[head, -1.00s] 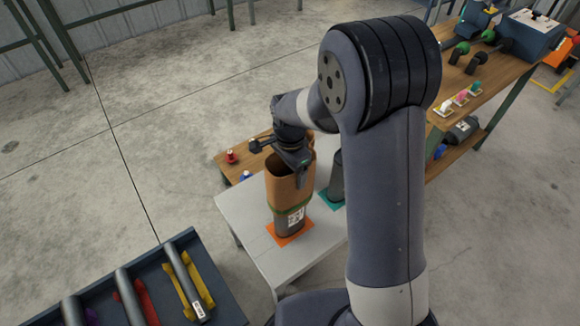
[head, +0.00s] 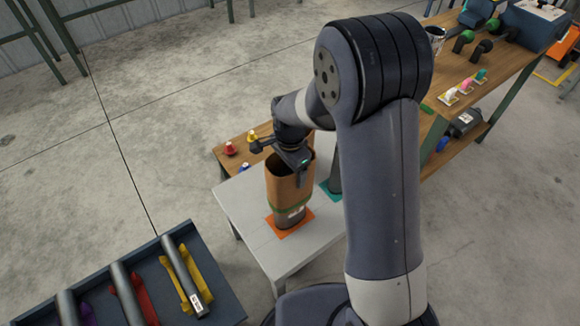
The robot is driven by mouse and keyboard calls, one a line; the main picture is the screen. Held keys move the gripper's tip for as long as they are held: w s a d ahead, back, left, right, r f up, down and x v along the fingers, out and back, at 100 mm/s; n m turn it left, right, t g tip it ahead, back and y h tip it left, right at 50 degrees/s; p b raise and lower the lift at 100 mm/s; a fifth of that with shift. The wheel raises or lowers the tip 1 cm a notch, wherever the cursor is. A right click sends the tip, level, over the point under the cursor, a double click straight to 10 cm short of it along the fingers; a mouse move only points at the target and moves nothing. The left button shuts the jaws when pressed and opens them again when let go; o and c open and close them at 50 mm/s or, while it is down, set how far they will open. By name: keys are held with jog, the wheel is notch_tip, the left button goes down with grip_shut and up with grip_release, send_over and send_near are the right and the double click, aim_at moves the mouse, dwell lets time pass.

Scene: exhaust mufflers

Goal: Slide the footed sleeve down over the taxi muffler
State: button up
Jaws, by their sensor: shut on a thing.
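The footed sleeve is a brown, open-topped tube (head: 284,182) with a green band near its lower edge. It is upright around the taxi muffler (head: 291,219), a dark grey canister with a white label. Only the lower part of the muffler shows below the sleeve, with the label partly covered. The muffler stands on an orange square (head: 282,232) on the light grey table. My gripper (head: 302,168) is at the sleeve's top right rim, shut on it. The fingertips inside the sleeve are hidden.
A second dark muffler (head: 336,174) stands on a teal square, partly hidden by my arm. A blue tray (head: 222,300) with several pipes is at lower left. Small red and yellow pieces sit on a wooden surface (head: 222,152) behind. The light table's front (head: 290,258) is clear.

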jog(key=o, duration=1.2)
jog(key=shift+r+p, duration=3.1)
jog(key=shift+r, duration=0.95)
jog(key=shift+f, duration=0.15)
notch_tip(320, 180, down, 8)
jog(key=b, duration=0.6)
jog(key=shift+r, duration=0.2)
jog(key=shift+r, duration=0.1)
